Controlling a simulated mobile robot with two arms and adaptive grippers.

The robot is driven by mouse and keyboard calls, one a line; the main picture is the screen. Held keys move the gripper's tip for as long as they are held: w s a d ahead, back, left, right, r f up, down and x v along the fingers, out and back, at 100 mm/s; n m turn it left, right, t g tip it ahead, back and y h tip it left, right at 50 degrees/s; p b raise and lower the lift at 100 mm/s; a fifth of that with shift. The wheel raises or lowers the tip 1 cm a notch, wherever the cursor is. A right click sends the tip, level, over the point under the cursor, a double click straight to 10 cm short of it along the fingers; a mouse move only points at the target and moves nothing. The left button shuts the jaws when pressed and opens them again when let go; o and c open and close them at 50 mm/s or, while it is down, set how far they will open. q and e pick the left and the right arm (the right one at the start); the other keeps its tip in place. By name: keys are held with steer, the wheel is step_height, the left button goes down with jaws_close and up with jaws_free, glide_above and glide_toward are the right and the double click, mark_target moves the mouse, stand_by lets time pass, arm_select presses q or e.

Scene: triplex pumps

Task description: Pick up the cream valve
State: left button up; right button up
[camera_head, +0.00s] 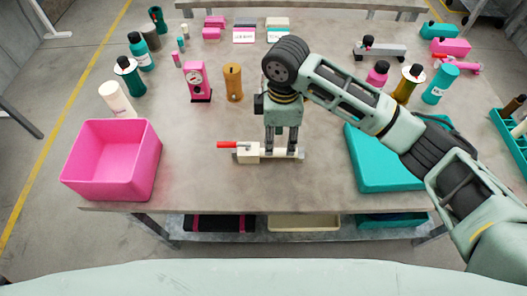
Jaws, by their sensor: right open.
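The cream valve (249,153) lies on the table near its front edge, a cream body with a red lever at its left end and a pipe-like part to the right. My right gripper (281,150) points down at the valve from above, with its fingers at the valve's right part. The fingers are apart, and they hide some of the valve. Whether they touch it cannot be told. My left gripper does not show.
A pink bin (112,190) stands at the table's front left. A teal lidded box or tray (380,176) lies to the right, under my right arm. Bottles, a pink gauge block (198,82) and an orange cylinder (233,83) stand farther back. The table front beside the valve is clear.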

mark_target(277, 150)
steer(key=shift+a+f, duration=0.2)
steer(key=shift+f, duration=2.8)
jaws_close()
steer(key=shift+r, duration=0.1)
